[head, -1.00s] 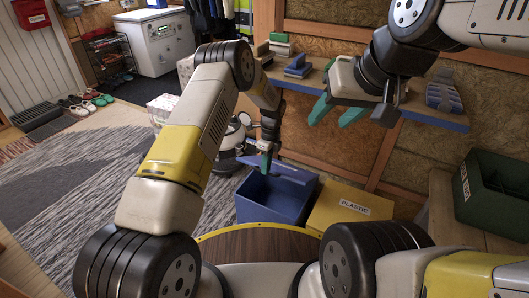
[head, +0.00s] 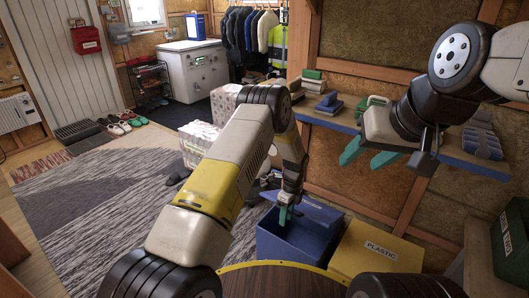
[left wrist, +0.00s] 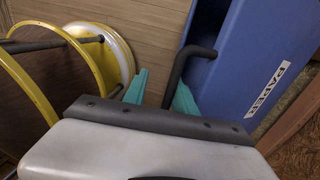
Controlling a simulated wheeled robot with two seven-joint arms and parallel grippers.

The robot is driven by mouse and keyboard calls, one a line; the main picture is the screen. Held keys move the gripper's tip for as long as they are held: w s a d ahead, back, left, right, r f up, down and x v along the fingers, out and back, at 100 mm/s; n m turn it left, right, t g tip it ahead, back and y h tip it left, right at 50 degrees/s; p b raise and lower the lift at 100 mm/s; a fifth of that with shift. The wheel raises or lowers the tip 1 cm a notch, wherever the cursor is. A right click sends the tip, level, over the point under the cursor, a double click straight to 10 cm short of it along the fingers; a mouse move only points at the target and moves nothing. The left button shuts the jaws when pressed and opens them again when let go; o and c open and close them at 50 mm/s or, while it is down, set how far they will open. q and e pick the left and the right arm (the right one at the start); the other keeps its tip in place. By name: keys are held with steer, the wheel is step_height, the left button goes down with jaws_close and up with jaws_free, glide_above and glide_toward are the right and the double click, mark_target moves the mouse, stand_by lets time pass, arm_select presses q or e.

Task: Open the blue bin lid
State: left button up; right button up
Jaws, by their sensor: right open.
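The blue bin (head: 285,245) stands beyond the round wooden top in the head view, its dark inside partly showing. Its blue lid (head: 322,214) appears raised and tilted back at the bin's far side; it is partly hidden by my left arm. A blue surface (left wrist: 232,60) with a "PAPER" label fills the right of the left wrist view. My left gripper (head: 287,215) is over the bin's opening. Its teal fingers (left wrist: 159,85) are apart, with a bent dark bar (left wrist: 183,68) between them, close to the right finger. My right gripper (head: 368,155) is open and empty before the shelf.
A yellow "PLASTIC" bin (head: 375,252) stands right of the blue bin. A green bin (head: 512,240) is at the right edge. A wall shelf (head: 470,163) holds several small items. A round wooden top with yellow rim (head: 280,278) is in front. Open rug (head: 85,195) lies left.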

arm_select(q)
steer(key=s+a+f+t+h, duration=0.1)
steer(key=s+f+t, duration=0.1)
steer(key=f, duration=0.5)
steer(key=s+a+f+t+h, duration=0.1)
steer(key=s+a+f+t, duration=0.1)
steer(key=f, duration=0.6)
step_height(320, 180, up, 28)
steer(key=w+a+n, duration=0.3)
steer(key=n, duration=0.3)
steer(key=s+a+r+n+t, duration=0.1)
steer(key=s+a+r+n, duration=0.1)
steer(key=r, duration=0.7)
steer(key=s+a+r+n+t+h, duration=0.1)
steer(key=s+a+r+n, duration=0.1)
steer(key=r, duration=0.7)
steer(key=shift+s+r+n, duration=0.3)
steer(key=shift+s+n, duration=0.45)
steer(key=shift+n, duration=0.55)
steer(key=shift+c, duration=0.2)
